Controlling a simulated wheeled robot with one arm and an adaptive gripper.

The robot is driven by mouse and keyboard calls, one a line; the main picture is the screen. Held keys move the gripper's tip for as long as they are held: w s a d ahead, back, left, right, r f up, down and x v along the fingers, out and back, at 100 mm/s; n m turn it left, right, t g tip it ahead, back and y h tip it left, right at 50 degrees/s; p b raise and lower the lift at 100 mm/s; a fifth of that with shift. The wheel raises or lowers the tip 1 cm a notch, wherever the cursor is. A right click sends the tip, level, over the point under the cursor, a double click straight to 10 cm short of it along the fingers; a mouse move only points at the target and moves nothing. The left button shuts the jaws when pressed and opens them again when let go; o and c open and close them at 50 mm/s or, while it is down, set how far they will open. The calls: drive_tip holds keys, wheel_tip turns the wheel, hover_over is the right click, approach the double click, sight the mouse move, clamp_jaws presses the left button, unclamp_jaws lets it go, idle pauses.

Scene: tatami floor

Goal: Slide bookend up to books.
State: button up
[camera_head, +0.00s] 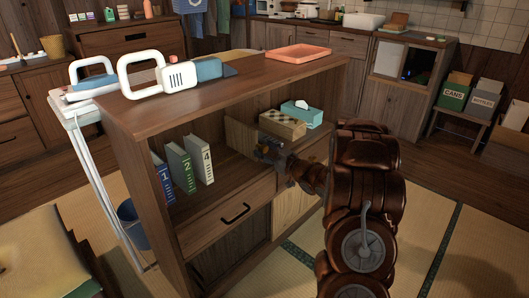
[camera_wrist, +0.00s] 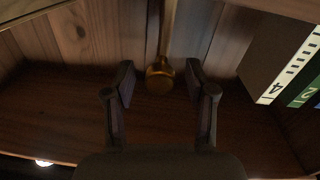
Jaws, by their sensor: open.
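Several numbered books (camera_head: 180,168) stand on the open shelf, leaning slightly, with 4 nearest my gripper. In the wrist view, which is upside down, book 4 (camera_wrist: 291,66) and green book 2 (camera_wrist: 308,90) show at the right. A narrow tan upright with a brass knob (camera_wrist: 160,77) stands between my fingertips; it looks like the bookend. My gripper (camera_wrist: 160,84) is open, with a visible gap on both sides of the knob.
The wooden cabinet (camera_head: 300,82) has a top board above the shelf, bearing a coral tray (camera_head: 298,53) and a white-handled item (camera_head: 170,76). A checkered box (camera_head: 282,124) and a teal tissue box (camera_head: 301,114) sit beyond my gripper. A drawer (camera_head: 237,215) lies below the shelf.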

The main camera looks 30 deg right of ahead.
drive_tip(key=shift+w+a, duration=0.1)
drive_tip(key=shift+w, duration=0.25)
clamp_jaws()
idle(0.3)
